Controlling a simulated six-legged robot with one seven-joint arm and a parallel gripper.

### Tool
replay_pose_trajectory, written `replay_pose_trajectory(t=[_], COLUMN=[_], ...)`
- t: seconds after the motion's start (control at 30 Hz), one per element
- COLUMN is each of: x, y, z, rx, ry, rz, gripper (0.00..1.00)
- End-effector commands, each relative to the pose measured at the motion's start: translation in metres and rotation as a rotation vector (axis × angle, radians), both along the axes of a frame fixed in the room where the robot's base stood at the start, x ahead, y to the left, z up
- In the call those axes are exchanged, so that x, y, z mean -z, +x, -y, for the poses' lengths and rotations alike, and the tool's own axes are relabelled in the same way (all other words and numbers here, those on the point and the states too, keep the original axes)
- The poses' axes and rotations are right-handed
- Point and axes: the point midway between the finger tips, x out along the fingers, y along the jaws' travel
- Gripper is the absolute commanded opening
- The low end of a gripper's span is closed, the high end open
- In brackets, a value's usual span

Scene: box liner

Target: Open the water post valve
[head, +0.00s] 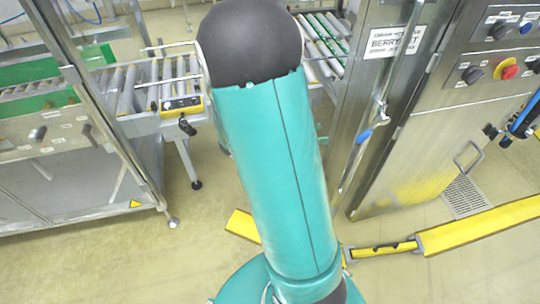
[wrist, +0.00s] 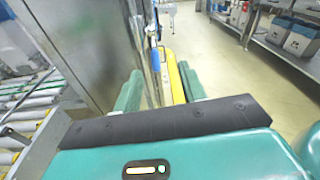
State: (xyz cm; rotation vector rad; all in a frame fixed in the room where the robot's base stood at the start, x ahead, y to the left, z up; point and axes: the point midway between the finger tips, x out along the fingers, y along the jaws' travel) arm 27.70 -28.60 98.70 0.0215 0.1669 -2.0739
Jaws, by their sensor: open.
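In the head view a slim steel pipe runs up the front of a steel cabinet, with a small blue lever (head: 363,137) on it, right of my arm. I cannot tell for sure that this is the water post valve, nor whether it is open. In the wrist view a blue piece (wrist: 156,60) shows on a thin upright pipe, beyond my fingers. My gripper (wrist: 160,90) is open, with its two teal fingers apart and nothing seen held between them. My gripper is not visible in the head view, where my teal arm covers the middle.
A roller conveyor (head: 125,90) stands behind at the left, beside a steel-framed machine. A control panel (head: 490,60) with a red button is at the right. Yellow barriers (head: 480,226) lie low across the floor. The wrist view shows open floor (wrist: 225,75) and a shelf at right.

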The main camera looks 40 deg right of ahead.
Motion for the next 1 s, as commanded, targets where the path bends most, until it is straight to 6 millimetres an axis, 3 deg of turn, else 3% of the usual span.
replay_pose_trajectory(t=[0.5, 1.0], x=[-0.015, -0.027], y=[-0.014, -0.011], z=[-0.055, -0.120], rx=[0.162, 0.320], ry=[0.162, 0.352], rz=[0.473, 0.921], gripper=[0.41, 0.41])
